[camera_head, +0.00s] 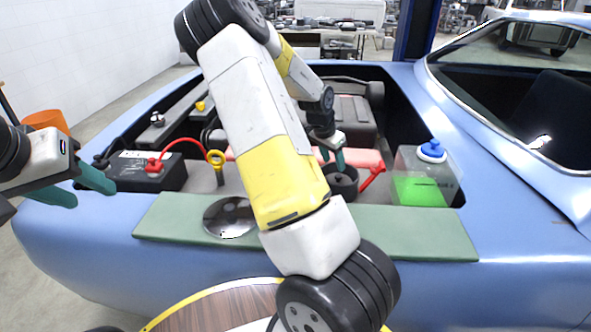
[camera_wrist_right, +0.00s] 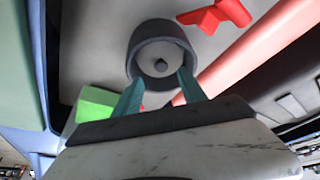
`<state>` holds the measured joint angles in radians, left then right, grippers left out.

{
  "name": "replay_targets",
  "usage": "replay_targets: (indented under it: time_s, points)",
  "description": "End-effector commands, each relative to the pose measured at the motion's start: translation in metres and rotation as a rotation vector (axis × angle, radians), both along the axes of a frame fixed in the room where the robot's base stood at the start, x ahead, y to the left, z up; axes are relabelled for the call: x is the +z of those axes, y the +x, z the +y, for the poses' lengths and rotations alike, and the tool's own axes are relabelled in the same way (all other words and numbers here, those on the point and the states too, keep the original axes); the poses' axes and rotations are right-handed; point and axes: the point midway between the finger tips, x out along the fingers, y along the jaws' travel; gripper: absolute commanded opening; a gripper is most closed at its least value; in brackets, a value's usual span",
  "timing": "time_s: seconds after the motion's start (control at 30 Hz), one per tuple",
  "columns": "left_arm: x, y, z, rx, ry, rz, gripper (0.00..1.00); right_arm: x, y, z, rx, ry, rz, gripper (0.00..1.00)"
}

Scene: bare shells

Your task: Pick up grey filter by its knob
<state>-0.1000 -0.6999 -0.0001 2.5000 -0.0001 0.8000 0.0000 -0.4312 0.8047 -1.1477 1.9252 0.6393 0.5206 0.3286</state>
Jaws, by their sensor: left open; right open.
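The grey filter (camera_head: 343,190) is a dark round cup shape in the engine bay. My right gripper (camera_head: 332,157) is open just above the filter. In the wrist view its teal fingertips (camera_wrist_right: 158,76) overlap the near rim, one to each side below the knob, with nothing between them. Whether they touch the filter I cannot tell. My left gripper (camera_head: 92,194) is open and empty at the far left, by the car's front.
A red handle (camera_head: 372,175) lies close beside the filter. A bottle of green fluid (camera_head: 425,178) stands to its right. A black battery (camera_head: 130,170) and yellow dipstick (camera_head: 216,160) are left. A green mat (camera_head: 420,222) with a shiny round plate (camera_head: 228,212) covers the fender.

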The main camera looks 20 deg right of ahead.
Motion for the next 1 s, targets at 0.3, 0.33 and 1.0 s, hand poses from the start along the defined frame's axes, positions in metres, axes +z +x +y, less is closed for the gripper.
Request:
replay_targets:
  time_s: [0.3,0.33,1.0]
  points:
    - [0.000,0.000,0.000,0.000,0.000,0.000,0.48,-0.024,0.003,-0.016,-0.012,-0.020,0.002,0.49]
    - [0.000,0.000,0.000,0.000,0.000,0.000,0.48,-0.027,0.003,-0.017,-0.011,-0.019,0.001,0.49]
    - [0.000,0.000,0.000,0.000,0.000,0.000,0.48,-0.071,0.008,-0.036,-0.008,-0.019,0.000,0.39]
